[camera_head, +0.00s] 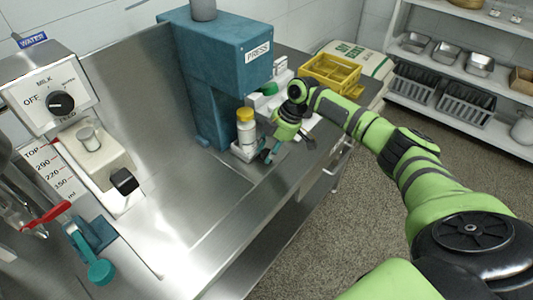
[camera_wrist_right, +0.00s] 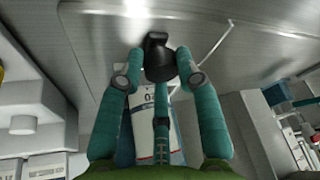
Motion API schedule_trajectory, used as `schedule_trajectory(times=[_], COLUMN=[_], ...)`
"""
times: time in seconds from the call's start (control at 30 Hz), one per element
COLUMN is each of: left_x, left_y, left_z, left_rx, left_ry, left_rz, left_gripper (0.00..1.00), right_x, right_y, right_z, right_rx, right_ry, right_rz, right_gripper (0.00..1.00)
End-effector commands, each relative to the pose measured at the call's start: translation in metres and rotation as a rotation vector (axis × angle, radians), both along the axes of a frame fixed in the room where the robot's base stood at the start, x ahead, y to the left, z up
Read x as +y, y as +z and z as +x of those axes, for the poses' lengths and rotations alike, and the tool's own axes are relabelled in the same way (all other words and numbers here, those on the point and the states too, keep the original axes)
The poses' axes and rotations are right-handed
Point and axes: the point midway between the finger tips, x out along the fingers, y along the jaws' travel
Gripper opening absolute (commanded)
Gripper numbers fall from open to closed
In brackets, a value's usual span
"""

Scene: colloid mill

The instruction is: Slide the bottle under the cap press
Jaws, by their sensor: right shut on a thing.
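A white bottle with a yellow cap (camera_head: 246,130) stands upright on the steel bench at the foot of the blue cap press (camera_head: 222,55). It is below and in front of the overhanging press head, on a small white base; I cannot tell whether it is directly beneath the head. My right gripper (camera_head: 270,153) is low at the bench, just right of the bottle. In the right wrist view its teal fingers (camera_wrist_right: 160,68) are shut on a black knob-like piece (camera_wrist_right: 158,50), with a white marked panel behind it. My left gripper is not in view.
A dispenser with a MILK dial (camera_head: 58,100) stands at the left. A red handle (camera_head: 50,220) and a teal lever (camera_head: 98,265) are at lower left. A yellow crate (camera_head: 332,75) stands beyond my right arm. The bench's middle is clear.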

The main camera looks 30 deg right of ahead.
Motion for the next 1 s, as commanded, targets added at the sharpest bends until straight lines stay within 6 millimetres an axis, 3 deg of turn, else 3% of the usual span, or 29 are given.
schedule_trajectory(times=[0.33, 0.37, 0.4, 0.77, 1.0], left_x=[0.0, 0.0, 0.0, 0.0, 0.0], left_y=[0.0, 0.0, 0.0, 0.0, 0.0], left_z=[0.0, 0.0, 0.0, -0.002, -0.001], left_rx=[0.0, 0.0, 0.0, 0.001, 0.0], left_ry=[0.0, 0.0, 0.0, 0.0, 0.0], left_rz=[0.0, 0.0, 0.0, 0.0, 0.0], left_gripper=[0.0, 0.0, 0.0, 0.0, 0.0], right_x=[0.0, 0.0, 0.0, -0.001, -0.014], right_y=[0.005, 0.006, 0.006, 0.004, 0.035], right_z=[0.004, 0.004, 0.004, 0.001, -0.003], right_rx=[-0.015, -0.015, -0.015, -0.006, -0.01], right_ry=[-0.002, -0.002, -0.002, -0.001, -0.003], right_rz=[0.004, 0.004, 0.004, 0.001, 0.0], right_gripper=[0.0, 0.42, 0.56, 0.56, 0.56])
